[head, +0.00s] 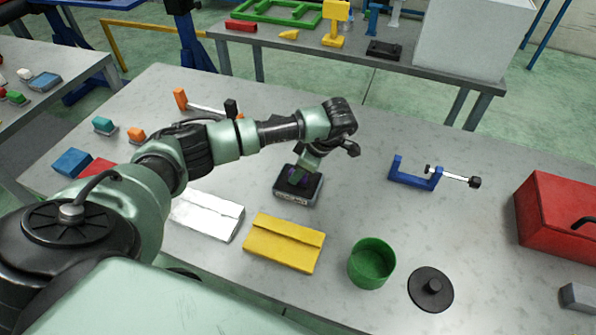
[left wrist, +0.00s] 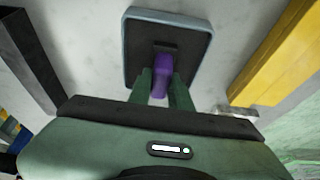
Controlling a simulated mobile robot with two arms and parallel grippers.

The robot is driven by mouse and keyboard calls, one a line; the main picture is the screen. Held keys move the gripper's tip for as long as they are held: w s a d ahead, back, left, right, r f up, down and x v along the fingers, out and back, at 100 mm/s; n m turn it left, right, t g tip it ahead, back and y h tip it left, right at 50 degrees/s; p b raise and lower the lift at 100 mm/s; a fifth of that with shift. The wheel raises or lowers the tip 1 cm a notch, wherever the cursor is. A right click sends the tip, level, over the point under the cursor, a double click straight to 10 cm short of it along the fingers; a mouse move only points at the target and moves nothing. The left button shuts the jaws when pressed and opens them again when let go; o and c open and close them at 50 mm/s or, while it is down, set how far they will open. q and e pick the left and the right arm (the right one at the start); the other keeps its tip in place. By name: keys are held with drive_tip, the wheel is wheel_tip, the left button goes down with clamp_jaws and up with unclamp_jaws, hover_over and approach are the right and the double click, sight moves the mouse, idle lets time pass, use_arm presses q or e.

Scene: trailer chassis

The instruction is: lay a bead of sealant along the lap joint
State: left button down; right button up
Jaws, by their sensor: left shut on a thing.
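My left gripper (head: 296,178) reaches down over a dark square holder (head: 308,191) in the middle of the table. In the left wrist view its two green fingers (left wrist: 165,92) are shut on a small purple piece (left wrist: 161,72). The purple piece is over the holder (left wrist: 140,48); I cannot tell whether it still touches it. A yellow stepped plate (head: 284,242) and a silver-white stepped plate (head: 207,215) lie in front, each with a lengthwise step like a lap joint. I cannot tell which is the task's joint. My right gripper is out of view.
A green cup (head: 372,263) and black disc (head: 430,289) stand at the front right. A blue clamp (head: 415,174) and red toolbox (head: 558,220) lie farther right. Small coloured blocks, including a blue one (head: 72,162), sit at left. The table between holder and clamp is clear.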

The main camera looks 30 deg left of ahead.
use_arm(q)
drive_tip(key=shift+r+p, duration=1.85)
drive_tip(key=shift+r, duration=1.65)
drive_tip(key=shift+f, duration=0.1)
